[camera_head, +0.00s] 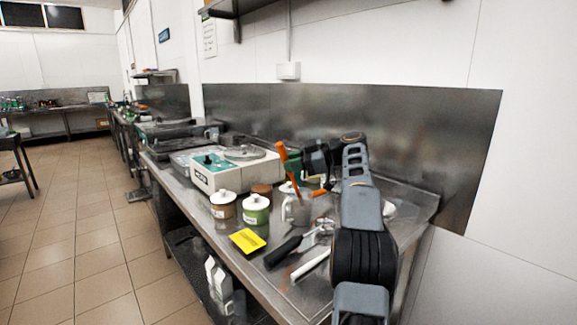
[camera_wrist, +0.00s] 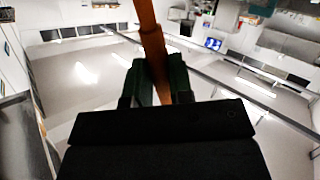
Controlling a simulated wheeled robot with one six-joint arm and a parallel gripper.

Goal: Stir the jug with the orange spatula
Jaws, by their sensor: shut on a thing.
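The orange spatula (camera_head: 283,158) stands steeply tilted, its upper end above my gripper (camera_head: 296,164). My gripper is shut on the spatula's handle. In the wrist view, the orange spatula (camera_wrist: 148,28) passes between the dark green fingers of my gripper (camera_wrist: 157,84). The grey, see-through jug (camera_head: 295,212) stands on the steel counter below my gripper. The spatula's lower part runs down toward the jug's mouth. Its tip is hidden, so I cannot tell how deep it sits.
Two lidded pots, brown (camera_head: 222,206) and green (camera_head: 256,209), stand left of the jug. A yellow card (camera_head: 247,241) and black-handled tool (camera_head: 283,252) lie in front on the steel counter (camera_head: 215,236). A white-and-green machine (camera_head: 228,176) stands behind. A steel backsplash (camera_head: 400,125) bounds the rear.

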